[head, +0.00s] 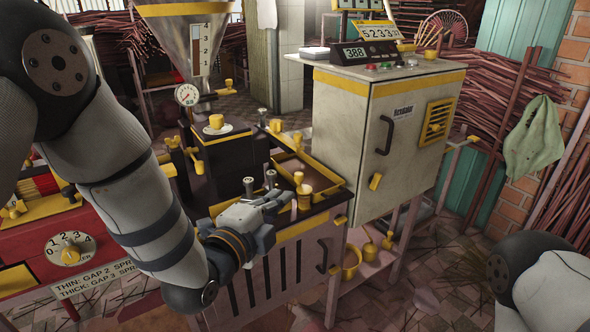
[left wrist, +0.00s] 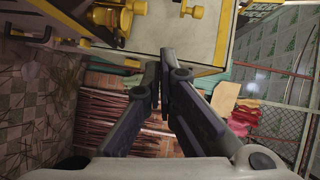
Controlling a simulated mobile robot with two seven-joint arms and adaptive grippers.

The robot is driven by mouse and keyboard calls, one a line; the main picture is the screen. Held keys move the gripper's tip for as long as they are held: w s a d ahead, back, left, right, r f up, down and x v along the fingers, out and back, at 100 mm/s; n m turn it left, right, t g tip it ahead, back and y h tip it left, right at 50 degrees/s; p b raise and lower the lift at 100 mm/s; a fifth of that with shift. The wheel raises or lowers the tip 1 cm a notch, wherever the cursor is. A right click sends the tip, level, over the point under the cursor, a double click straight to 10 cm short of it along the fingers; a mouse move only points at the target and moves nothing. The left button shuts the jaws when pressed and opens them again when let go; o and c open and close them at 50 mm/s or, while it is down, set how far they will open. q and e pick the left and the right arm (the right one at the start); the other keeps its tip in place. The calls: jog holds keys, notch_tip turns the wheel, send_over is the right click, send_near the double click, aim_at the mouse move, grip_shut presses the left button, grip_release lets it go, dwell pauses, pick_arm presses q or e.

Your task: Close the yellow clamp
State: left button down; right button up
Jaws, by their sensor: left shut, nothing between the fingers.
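My left gripper (head: 282,201) is shut and empty at the near edge of the dark extruder bench; its fingers also show meeting in the left wrist view (left wrist: 165,72). A yellow cylindrical fitting (head: 304,196) stands on the bench just beside the fingertips. A yellow clamp-like fitting (head: 176,152) is on the extruder's left side, well away from the gripper. I cannot tell for sure which yellow part is the clamp, nor its state. Yellow fittings (left wrist: 112,16) show at the upper left of the left wrist view, apart from the fingers. My right gripper is out of view.
A grey cabinet (head: 395,140) with a display on top stands right of the bench. A hopper (head: 195,45) with a gauge rises at the back. A red machine (head: 70,252) with a dial is at left. Incense stick bundles (head: 500,90) line the back right.

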aim_at(291, 141)
pick_arm(q)
jog(key=w+d+r+m+b, duration=0.1)
jog(key=w+d+r, duration=0.1)
jog(key=w, duration=0.5)
jog(key=w+d+r+t+b, duration=0.1)
jog(key=w, duration=0.6)
jog(key=shift+d+r+m+h, duration=0.35)
jog(key=shift+d+m+h, duration=0.05)
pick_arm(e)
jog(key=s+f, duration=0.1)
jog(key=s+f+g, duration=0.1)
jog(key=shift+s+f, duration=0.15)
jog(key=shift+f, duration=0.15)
pick_arm(q)
jog(key=w, duration=0.1)
jog(key=w+a+b, duration=0.1)
jog(key=w+a, duration=0.1)
jog(key=shift+w+a+f+b, duration=0.15)
jog(key=shift+f+b, duration=0.1)
jog(key=shift+b, duration=0.1)
jog(key=shift+w+a+r, duration=0.1)
jog(key=shift+w+a, duration=0.05)
jog(key=shift+r, duration=0.2)
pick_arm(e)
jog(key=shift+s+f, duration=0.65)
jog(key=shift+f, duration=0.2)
